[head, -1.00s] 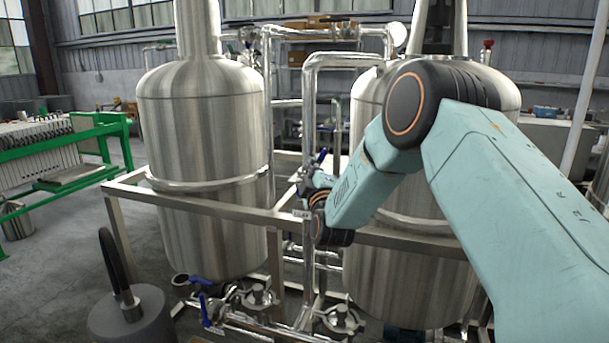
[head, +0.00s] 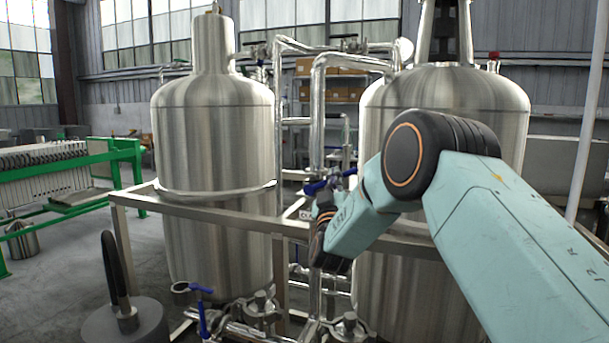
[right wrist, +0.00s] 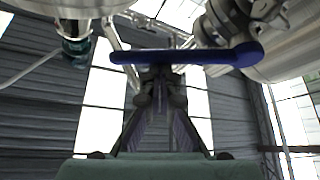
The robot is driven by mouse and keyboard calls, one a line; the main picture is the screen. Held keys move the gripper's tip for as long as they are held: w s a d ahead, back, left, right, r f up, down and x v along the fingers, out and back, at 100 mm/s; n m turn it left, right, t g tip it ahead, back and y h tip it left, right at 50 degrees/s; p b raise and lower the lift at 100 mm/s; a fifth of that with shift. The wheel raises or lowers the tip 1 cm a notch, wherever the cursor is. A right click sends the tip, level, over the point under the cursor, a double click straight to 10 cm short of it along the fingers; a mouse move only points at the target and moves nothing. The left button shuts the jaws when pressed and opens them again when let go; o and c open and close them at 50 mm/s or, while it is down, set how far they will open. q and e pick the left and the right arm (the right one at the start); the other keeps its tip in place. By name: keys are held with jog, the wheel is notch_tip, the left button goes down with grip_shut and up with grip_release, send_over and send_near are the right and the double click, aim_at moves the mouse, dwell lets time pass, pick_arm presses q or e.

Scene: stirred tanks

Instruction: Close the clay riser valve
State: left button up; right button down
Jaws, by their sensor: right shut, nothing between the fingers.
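The riser valve's blue lever (head: 343,174) shows on the vertical pipework between the two tanks, lying nearly level across the pipe. In the right wrist view the blue lever (right wrist: 185,56) spans the picture just beyond my fingertips, with its metal valve body at upper right. My right gripper (right wrist: 160,82) is shut and empty, its tips close below the lever; I cannot tell whether they touch it. In the head view my right gripper is largely hidden by its own wrist beside the valve. My left gripper is in neither view.
A steel frame rail (head: 215,218) crosses in front of the left tank (head: 215,140) and right tank (head: 450,95). Another blue-handled valve (head: 202,312) sits low at the front. A green-framed filter press (head: 70,170) stands far left.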

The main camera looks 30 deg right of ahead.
jog(key=shift+s+d+f+m+g+h+b, duration=0.2)
jog(key=shift+f+m+g+h+b, duration=0.3)
jog(key=shift+m+b, duration=0.45)
jog(key=shift+s+d+f+m+g+h+b, duration=0.2)
jog(key=shift+s+f+m+g+h+b, duration=0.1)
jog(key=shift+f+m+h+b, duration=0.65)
jog(key=shift+s+d+f+m+g+h+b, duration=0.2)
jog(key=shift+f+m+g+b, duration=0.25)
jog(key=shift+m, duration=0.75)
jog(key=shift+w+f, duration=0.1)
jog(key=shift+f, duration=0.05)
